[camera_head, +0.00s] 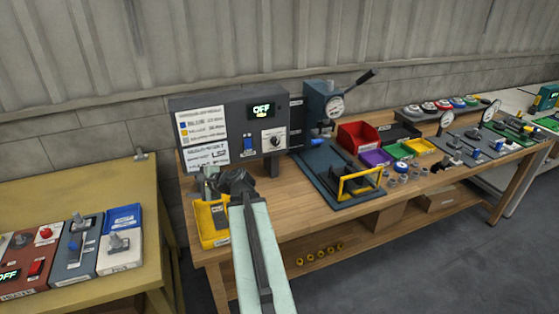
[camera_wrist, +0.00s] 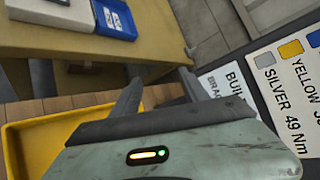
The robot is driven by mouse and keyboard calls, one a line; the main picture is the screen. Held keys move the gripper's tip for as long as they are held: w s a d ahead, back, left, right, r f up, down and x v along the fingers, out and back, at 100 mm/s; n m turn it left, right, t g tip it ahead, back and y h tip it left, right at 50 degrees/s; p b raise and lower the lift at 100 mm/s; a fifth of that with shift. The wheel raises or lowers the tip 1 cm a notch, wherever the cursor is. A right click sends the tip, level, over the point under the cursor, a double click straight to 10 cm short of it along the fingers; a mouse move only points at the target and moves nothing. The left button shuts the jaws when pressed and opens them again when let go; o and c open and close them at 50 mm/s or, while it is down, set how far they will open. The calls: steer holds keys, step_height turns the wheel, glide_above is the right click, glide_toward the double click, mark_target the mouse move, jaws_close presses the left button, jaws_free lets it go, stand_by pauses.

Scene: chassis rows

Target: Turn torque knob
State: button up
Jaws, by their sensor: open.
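The torque knob (camera_head: 274,139) appears to be the black dial on a white plate at the right of the dark grey control box (camera_head: 232,105). A display (camera_head: 261,109) above it reads OFF, and a blue switch (camera_head: 247,143) sits to its left. My gripper (camera_head: 236,183) is below and left of the knob, in front of the box's lower edge and apart from the knob. In the wrist view my gripper (camera_wrist: 157,88) shows two spread fingers with nothing between them. The knob is out of the wrist view; the box's torque label (camera_wrist: 285,75) shows at right.
A yellow bin (camera_head: 212,222) stands beside my gripper on the wooden bench (camera_head: 285,218). A yellow table (camera_head: 80,190) with switch boxes is at left.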

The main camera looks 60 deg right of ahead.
steer(key=s+d+r+m+t+h+b, duration=0.1)
steer(key=s+d+m+h+b, duration=0.15)
steer(key=s+d+m, duration=0.5)
steer(key=s+d+r+m+t+h+b, duration=0.1)
steer(key=s+d+m+h, duration=0.25)
steer(key=d, duration=0.75)
steer(key=m+h, duration=0.5)
steer(key=m, duration=0.1)
glide_toward(277, 144)
steer(key=shift+g, duration=0.3)
steer(key=x, duration=0.8)
steer(key=shift+w+d+r+b, duration=0.15)
steer(key=shift+w+r+b, duration=0.1)
steer(key=shift+w+b, duration=0.1)
jaws_close()
steer(key=shift+d, duration=0.1)
